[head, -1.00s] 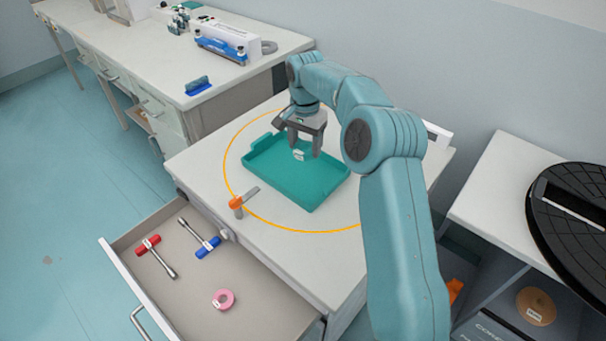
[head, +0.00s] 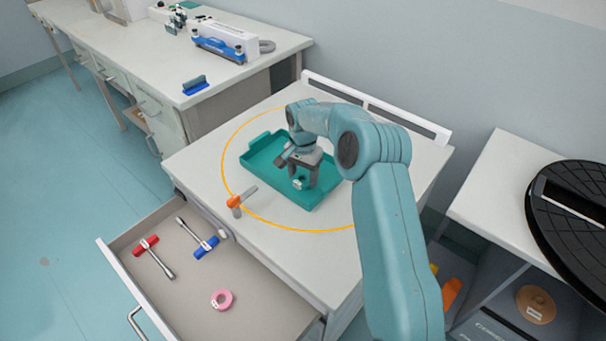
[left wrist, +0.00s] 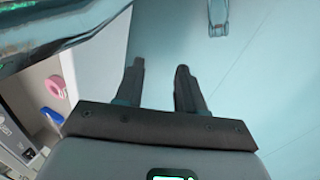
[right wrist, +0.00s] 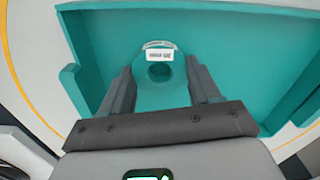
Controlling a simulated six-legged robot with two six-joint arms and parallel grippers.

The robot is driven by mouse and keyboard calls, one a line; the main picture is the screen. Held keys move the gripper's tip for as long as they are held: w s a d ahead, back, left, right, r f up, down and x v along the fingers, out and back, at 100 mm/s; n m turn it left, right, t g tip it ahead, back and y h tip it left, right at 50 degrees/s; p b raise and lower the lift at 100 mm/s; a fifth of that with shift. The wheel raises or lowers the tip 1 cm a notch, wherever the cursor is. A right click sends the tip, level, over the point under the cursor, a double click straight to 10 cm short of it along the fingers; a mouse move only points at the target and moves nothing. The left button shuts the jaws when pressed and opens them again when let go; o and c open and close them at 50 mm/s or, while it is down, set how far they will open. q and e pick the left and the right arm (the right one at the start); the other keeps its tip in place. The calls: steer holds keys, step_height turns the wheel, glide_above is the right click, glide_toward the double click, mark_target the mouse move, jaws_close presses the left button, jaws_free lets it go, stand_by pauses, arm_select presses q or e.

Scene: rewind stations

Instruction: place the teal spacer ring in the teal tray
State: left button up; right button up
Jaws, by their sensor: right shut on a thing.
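The teal tray (head: 259,157) lies on the white cabinet top, inside an orange circle line. My right gripper (head: 302,186) is low over the tray's near right part. In the right wrist view its fingers (right wrist: 162,92) are shut on the teal spacer ring (right wrist: 176,98), which has a white label and a round hole. The ring shows over the tray floor; whether it touches the floor I cannot tell. My left gripper (left wrist: 160,85) shows in the left wrist view with its fingers apart and nothing between them, over the floor.
An open drawer (head: 180,290) below holds a pink ring (head: 222,299) and red-handled (head: 146,244) and blue-handled (head: 207,247) tools. A black disc (head: 570,220) rests on the right-hand cabinet.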

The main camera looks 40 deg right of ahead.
steer(key=shift+f, duration=0.15)
steer(key=o, duration=1.1)
steer(key=shift+c, duration=0.2)
steer(key=shift+r, duration=0.25)
step_height(320, 180, up, 12)
steer(key=shift+p, duration=0.45)
